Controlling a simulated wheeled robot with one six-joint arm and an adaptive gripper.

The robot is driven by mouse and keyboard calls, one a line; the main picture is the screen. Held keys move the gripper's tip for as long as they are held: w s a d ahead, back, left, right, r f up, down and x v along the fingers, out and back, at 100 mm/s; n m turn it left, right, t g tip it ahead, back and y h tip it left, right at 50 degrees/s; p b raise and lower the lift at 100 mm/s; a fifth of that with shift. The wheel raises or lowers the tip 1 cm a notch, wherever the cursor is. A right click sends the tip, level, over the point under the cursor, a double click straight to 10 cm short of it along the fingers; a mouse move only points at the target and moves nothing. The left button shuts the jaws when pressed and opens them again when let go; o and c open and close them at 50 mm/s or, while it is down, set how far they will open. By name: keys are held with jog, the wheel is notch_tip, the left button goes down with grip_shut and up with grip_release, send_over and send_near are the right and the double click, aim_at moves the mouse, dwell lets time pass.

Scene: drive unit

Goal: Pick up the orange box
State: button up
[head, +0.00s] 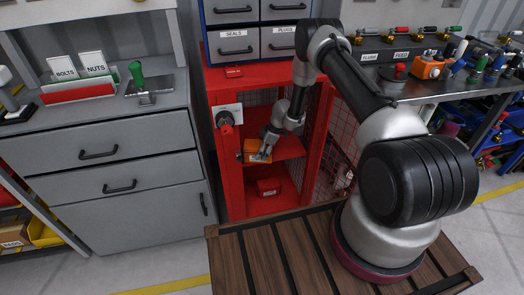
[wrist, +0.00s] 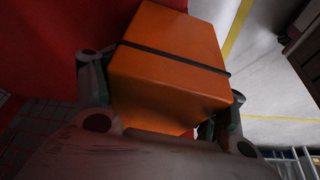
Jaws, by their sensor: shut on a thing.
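The orange box (head: 256,146) is on or just above the middle shelf of the red cabinet in the head view; I cannot tell whether it touches the shelf. In the wrist view the orange box (wrist: 165,75) fills the middle, with a dark band around it. My gripper (head: 263,156) reaches into the cabinet and is shut on the box. In the wrist view its fingers (wrist: 160,100) lie on the left and right sides of the box. The box's near lower part is hidden by my gripper.
The red cabinet (head: 226,185) has mesh sides and an open front. Grey drawers (head: 110,152) stand at left, a workbench with tools (head: 430,90) at right. Bins labelled SEALS and PLUGS (head: 236,47) sit above.

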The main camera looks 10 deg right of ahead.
jog(key=shift+s+d+f, duration=0.15)
jog(key=shift+s+d, duration=0.15)
jog(key=shift+s, duration=0.45)
jog(key=o, duration=1.4)
jog(key=shift+o, duration=0.2)
jog(key=shift+w, duration=0.1)
jog(key=v, duration=0.7)
jog(key=shift+d+r, duration=0.1)
jog(key=shift+r, duration=0.2)
